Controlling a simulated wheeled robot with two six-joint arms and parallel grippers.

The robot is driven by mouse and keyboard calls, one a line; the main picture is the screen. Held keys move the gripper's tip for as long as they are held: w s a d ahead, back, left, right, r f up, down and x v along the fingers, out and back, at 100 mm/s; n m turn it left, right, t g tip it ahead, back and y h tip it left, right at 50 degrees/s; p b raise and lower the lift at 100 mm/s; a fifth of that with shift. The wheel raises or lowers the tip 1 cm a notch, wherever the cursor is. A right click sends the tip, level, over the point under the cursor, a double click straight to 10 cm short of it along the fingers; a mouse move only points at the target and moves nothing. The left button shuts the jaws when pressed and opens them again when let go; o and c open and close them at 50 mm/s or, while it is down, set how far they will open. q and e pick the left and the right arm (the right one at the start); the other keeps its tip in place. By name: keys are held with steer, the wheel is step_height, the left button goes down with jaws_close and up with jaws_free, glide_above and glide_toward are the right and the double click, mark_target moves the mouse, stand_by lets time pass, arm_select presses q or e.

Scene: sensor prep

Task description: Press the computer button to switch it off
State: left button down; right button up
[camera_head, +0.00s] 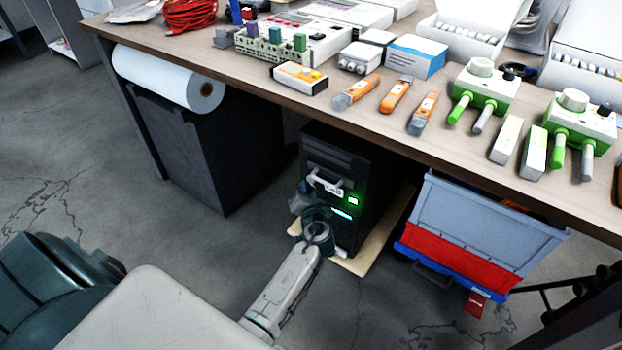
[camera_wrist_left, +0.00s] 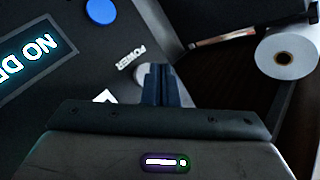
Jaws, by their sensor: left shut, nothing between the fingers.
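The computer is a black tower (camera_head: 345,165) standing under the table, with a lit green indicator (camera_head: 353,199) and a cyan display (camera_head: 341,213) on its front. My left gripper (camera_head: 314,208) is at the tower's front; its fingertips are hard to make out in the head view. In the left wrist view the shut, empty fingers (camera_wrist_left: 159,70) are close to a grey round button (camera_wrist_left: 140,75) beside the word POWER, and partly cover it. I cannot tell whether they touch. A cyan display (camera_wrist_left: 38,58) and a blue round button (camera_wrist_left: 101,10) are also on this panel. My right gripper is not in view.
The wooden table (camera_head: 230,70) above holds several devices. A dark bin (camera_head: 190,140) with a white roll (camera_head: 170,75) stands left of the tower. A grey, red and blue crate (camera_head: 480,230) is at right. The tower stands on a pale board (camera_head: 365,262).

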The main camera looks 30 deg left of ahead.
arm_select(q)
steer(key=shift+w, duration=0.1)
stand_by(0.3)
steer(key=shift+w+b, duration=0.35)
steer(key=shift+b, duration=0.05)
stand_by(0.5)
steer(key=shift+s, duration=0.45)
steer(key=shift+s, duration=0.1)
steer(key=shift+s+a, duration=0.2)
steer(key=shift+s, duration=2.7)
